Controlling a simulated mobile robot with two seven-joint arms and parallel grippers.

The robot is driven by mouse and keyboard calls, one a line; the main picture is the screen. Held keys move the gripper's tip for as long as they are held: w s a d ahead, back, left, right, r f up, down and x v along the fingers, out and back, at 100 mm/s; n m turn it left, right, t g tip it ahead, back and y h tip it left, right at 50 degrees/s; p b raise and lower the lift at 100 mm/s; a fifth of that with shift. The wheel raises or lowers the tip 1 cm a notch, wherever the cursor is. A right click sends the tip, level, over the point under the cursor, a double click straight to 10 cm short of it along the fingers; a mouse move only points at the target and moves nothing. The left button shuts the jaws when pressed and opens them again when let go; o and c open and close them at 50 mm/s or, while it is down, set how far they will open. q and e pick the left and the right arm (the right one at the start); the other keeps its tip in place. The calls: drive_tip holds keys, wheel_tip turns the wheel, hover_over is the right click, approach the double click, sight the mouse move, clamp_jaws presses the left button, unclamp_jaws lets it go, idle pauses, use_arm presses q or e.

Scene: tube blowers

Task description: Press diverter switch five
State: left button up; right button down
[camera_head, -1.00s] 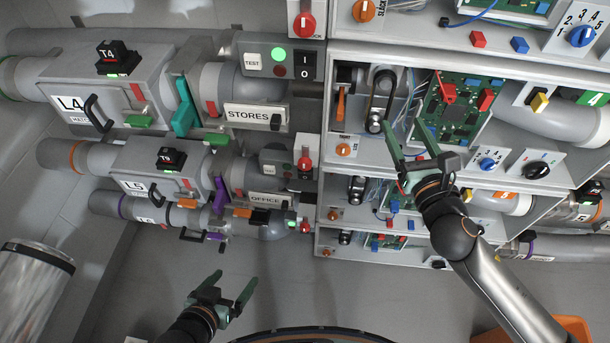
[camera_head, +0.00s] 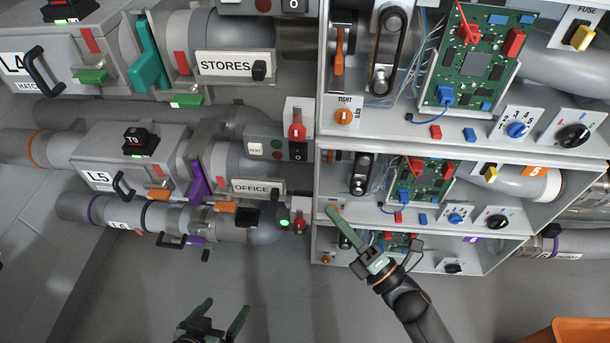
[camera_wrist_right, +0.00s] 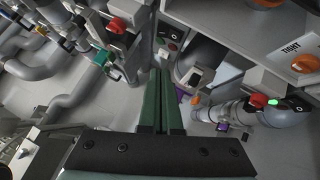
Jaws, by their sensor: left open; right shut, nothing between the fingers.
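No label reading "diverter switch five" is legible, so I cannot tell which control it names. The row marked L5 (camera_head: 97,178) has a grey box with a TEST button, indicator lights and a black rocker switch (camera_head: 298,150) below a red knob (camera_head: 297,131). The cabinet's middle shelf, marked 5 (camera_head: 536,170), has a blue dial (camera_head: 456,217). My right gripper (camera_head: 335,211) is shut and empty, in front of the cabinet's lower left edge. In the right wrist view its green fingers (camera_wrist_right: 160,75) lie together. My left gripper (camera_head: 224,311) is open and empty at the bottom, well below the pipes.
An OFFICE plate (camera_head: 252,187) and a lower red knob (camera_head: 300,225) are left of my right gripper. The lowest shelf's orange knob (camera_head: 326,259) is close below it. An orange bin (camera_head: 580,335) stands bottom right. Open floor lies between the grippers.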

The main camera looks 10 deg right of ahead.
drive_tip(key=shift+s+a+f, duration=0.1)
drive_tip(key=shift+s+f, duration=0.1)
approach(292, 150)
drive_tip(key=x, duration=0.5)
drive_tip(key=shift+w+a, duration=0.2)
drive_tip(key=shift+w, duration=0.15)
idle(0.3)
